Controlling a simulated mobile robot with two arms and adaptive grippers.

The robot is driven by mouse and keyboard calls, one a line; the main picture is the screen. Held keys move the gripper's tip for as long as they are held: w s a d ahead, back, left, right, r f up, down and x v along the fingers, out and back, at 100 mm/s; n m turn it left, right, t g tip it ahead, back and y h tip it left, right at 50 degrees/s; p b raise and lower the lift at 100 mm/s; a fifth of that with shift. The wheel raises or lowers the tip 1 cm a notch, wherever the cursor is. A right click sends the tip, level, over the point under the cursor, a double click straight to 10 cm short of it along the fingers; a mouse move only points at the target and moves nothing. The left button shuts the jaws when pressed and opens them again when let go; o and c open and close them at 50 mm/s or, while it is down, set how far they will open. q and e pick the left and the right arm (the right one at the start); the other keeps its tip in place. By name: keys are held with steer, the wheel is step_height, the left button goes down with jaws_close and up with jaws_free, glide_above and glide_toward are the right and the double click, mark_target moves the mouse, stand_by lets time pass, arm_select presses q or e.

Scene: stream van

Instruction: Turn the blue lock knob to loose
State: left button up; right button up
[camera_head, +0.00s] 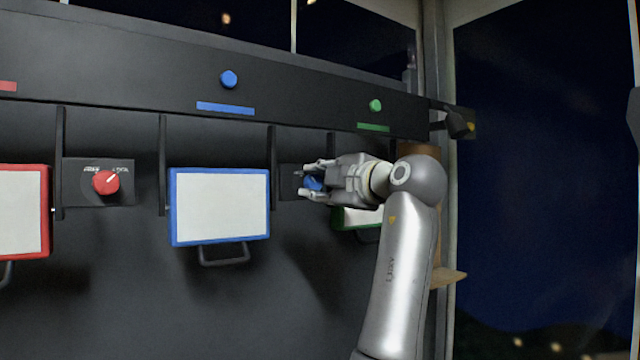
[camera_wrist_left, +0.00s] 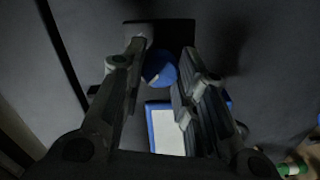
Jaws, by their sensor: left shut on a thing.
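The blue lock knob (camera_head: 314,184) is on a dark plate (camera_head: 288,183) on the wall, right of the blue-framed panel (camera_head: 220,205). My left gripper (camera_head: 312,182) is shut on the knob, with a finger on either side of it. In the left wrist view the round blue knob (camera_wrist_left: 160,68) shows between the two fingers. The fingers cover most of the plate's markings, so I cannot tell which way the knob points.
A red knob (camera_head: 106,182) sits on its own plate at left, beside a red-framed panel (camera_head: 22,212). A green-framed panel (camera_head: 352,217) is partly behind my gripper. A blue button (camera_head: 229,79) and a green button (camera_head: 375,105) are on the ledge above.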

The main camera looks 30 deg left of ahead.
stand_by(0.5)
arm_select(q)
steer(key=o, duration=1.1)
steer(key=shift+c, duration=0.2)
steer(key=v, duration=1.2)
